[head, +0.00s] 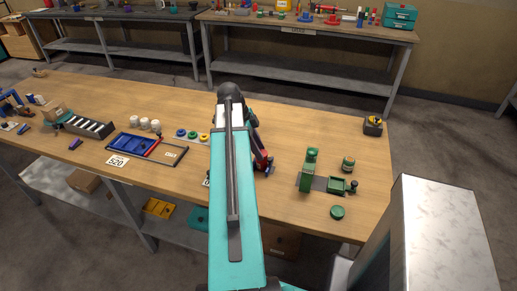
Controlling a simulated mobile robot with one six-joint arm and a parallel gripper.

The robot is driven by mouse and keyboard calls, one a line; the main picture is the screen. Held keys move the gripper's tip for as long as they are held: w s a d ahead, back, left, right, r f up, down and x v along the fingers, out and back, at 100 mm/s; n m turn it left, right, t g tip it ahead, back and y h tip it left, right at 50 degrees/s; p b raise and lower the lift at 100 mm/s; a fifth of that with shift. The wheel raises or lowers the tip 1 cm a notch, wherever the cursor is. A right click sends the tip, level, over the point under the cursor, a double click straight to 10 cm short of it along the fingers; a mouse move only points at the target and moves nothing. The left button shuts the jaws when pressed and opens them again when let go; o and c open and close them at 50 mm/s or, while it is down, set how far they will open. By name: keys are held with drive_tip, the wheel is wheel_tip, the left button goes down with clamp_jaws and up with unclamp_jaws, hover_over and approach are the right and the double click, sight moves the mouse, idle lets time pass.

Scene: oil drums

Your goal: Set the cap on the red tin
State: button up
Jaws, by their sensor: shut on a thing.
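My own teal arm crosses the middle of the head view and covers part of the workbench. My gripper is hidden behind it, so its jaws and anything in them do not show. A red and dark thing (262,162) shows just right of the arm. It is partly covered, and I cannot tell whether it is the red tin. Several ring-like coloured pieces, blue, green and yellow (192,134), lie in a row left of the arm. I cannot make out the cap with certainty. A flat green disc (337,212) lies at the right front.
The wooden workbench (330,130) carries a green machine (309,168), a small green jar (348,164) and a yellow-black tape measure (373,125) at right. A blue tray (130,145), white cylinders (145,123) and a roller conveyor (85,125) stand left. The back right is mostly clear.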

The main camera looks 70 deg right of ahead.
drive_tip(key=shift+f, duration=0.1)
idle(0.7)
drive_tip(key=o, duration=1.5)
drive_tip(key=shift+o, duration=0.2)
drive_tip(key=shift+r+p, duration=1)
drive_tip(key=shift+r, duration=0.8)
